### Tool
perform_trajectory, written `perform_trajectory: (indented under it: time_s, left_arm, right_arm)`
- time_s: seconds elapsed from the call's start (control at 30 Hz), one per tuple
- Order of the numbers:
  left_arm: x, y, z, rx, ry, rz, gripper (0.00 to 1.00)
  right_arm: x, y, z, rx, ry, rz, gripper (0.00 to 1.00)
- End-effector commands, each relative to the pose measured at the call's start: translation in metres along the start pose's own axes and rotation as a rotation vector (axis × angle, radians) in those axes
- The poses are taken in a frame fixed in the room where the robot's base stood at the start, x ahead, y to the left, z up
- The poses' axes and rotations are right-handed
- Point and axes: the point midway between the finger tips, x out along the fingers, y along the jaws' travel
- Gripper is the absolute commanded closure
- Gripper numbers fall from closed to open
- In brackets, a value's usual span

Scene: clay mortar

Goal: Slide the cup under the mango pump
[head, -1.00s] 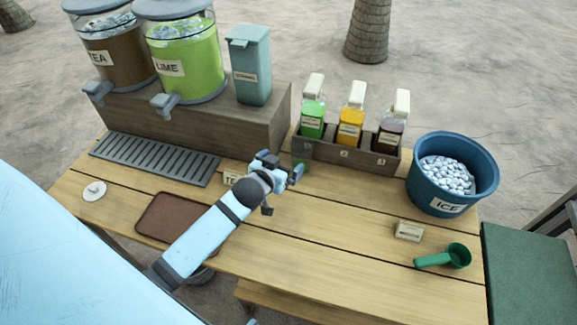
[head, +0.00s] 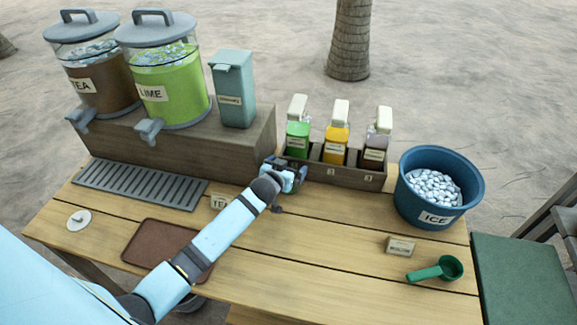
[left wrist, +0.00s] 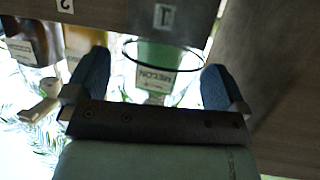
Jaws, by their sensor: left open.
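The clear cup shows in the left wrist view as a dark-edged rim (left wrist: 132,50) between the two fingers, in front of the green melon bottle (left wrist: 155,80). In the head view my gripper mostly hides the cup. My left gripper (head: 290,176) is open, at the rack's front below the green bottle (head: 298,137). Its fingers (left wrist: 155,88) are on either side of the cup; I cannot tell if they touch it. The orange pump bottle (head: 335,146), taken as mango, is in the middle slot, right of the green one. My right gripper is not in view.
The bottle rack (head: 352,177) also holds a dark bottle (head: 375,148). An ice bucket (head: 403,205), a small labelled block (head: 400,246) and a green scoop (head: 450,268) stand to the right. The drip grate (head: 140,185) and brown tray (head: 150,245) are left. Table before the rack is clear.

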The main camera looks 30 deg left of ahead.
Motion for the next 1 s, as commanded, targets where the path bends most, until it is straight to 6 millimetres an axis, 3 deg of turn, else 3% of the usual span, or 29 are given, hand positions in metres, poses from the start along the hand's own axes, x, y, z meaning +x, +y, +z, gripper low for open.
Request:
perform_trajectory:
  time_s: [0.2, 0.47, 0.7, 1.0]
  left_arm:
    - [0.0133, 0.0003, 0.0005, -0.001, -0.001, 0.0, 0.0]
    - [0.0139, 0.0003, 0.0002, 0.0, -0.001, 0.0, 0.0]
    - [0.0138, 0.0003, 0.0002, 0.0, -0.001, 0.0, 0.48]
    - [0.0143, -0.0001, -0.0002, 0.0, -0.001, 0.0, 0.48]
  right_arm:
    - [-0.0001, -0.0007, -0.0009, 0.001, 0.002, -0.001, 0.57]
    - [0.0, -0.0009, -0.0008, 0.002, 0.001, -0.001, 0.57]
    - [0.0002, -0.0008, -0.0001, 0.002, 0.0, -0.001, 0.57]
    - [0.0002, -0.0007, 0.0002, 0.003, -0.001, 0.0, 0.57]
